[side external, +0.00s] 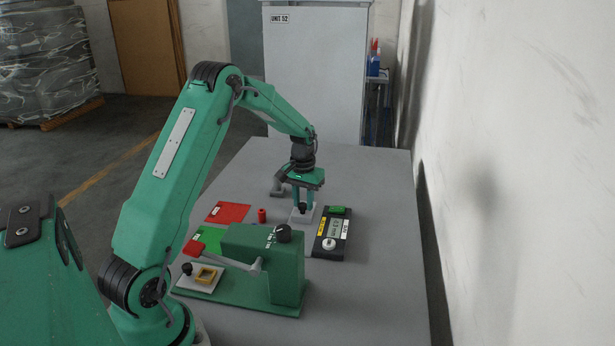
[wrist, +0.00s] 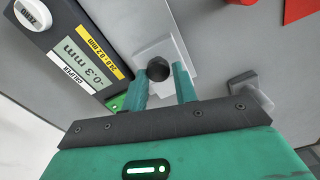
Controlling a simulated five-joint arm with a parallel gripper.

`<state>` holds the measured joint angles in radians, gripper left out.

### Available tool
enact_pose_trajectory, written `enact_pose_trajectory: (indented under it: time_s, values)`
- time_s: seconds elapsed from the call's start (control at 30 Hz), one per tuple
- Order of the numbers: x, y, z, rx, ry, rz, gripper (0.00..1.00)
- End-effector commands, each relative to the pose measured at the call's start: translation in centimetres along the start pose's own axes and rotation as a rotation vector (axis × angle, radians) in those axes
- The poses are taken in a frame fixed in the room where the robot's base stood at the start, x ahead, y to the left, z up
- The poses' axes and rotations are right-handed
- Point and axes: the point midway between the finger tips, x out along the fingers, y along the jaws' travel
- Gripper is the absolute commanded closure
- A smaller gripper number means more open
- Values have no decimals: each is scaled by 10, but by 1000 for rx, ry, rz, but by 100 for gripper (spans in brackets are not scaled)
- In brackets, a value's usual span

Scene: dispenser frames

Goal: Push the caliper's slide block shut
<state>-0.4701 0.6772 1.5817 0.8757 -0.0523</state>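The slide block seems to be the pale grey block with a black knob (wrist: 158,68) on top, lying on a grey bar in the wrist view. In the side view the knob (side external: 302,209) shows low between my fingers. My gripper (wrist: 162,80) points down at it with its fingers apart, one on each side of the knob; gaps show, and contact cannot be told. The caliper's dark readout box (wrist: 75,50) lies beside the block, its display seeming to read -0.3 mm. In the side view the box (side external: 320,252) is right of my gripper.
A green crank machine (side external: 265,260) stands nearer the camera. A red pad (side external: 228,212), a green pad (side external: 207,236) and a small red cylinder (side external: 262,215) lie left of my gripper. A grey block (wrist: 252,92) sits close to my gripper. The table's right side is mostly bare.

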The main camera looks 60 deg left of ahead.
Motion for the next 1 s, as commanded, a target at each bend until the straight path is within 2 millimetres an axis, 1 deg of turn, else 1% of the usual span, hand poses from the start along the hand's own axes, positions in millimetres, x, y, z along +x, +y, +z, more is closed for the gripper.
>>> enact_pose_trajectory:
  time_s: [0.03, 0.07, 0.1, 0.37, 0.53, 0.67, 1.0]
  values:
    - [-1, -1, -2, -3, 4, 0, 62]
    - [-1, -1, -1, -2, 3, 0, 56]
    - [-1, -1, -1, -2, 2, 0, 54]
    - [0, 0, 1, -1, -4, 0, 54]
    - [-6, 0, 1, -1, -4, 0, 54]
    - [-16, 0, 1, -1, -2, 0, 54]
    - [-60, -1, 0, -2, 0, 0, 54]
